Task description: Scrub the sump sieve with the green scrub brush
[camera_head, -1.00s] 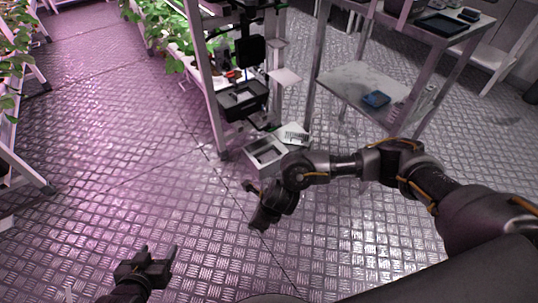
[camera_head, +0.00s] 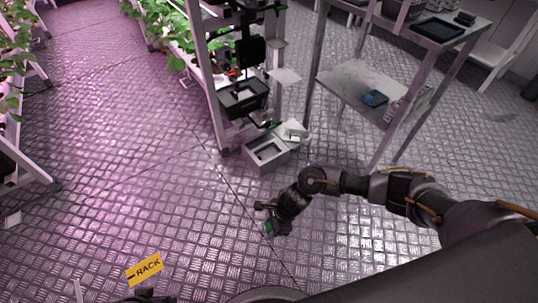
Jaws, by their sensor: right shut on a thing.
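My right gripper (camera_head: 266,215) hangs over the open floor in the middle of the view, below the grey box. It is shut on a small green thing, seemingly the green scrub brush (camera_head: 268,228), of which only a little shows. A pale piece with a grid (camera_head: 295,130), perhaps the sump sieve, rests at the back right corner of the grey open box (camera_head: 268,165) at the rack's foot. My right gripper is apart from both. Only a dark bit of my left gripper (camera_head: 148,298) shows at the bottom edge; its fingers cannot be made out.
The plant rack's post (camera_head: 212,100) and a black tray (camera_head: 243,97) stand behind the box. A metal trolley (camera_head: 350,80) with a blue item (camera_head: 375,98) is at right. A yellow RACK marking (camera_head: 145,270) is on the floor at lower left.

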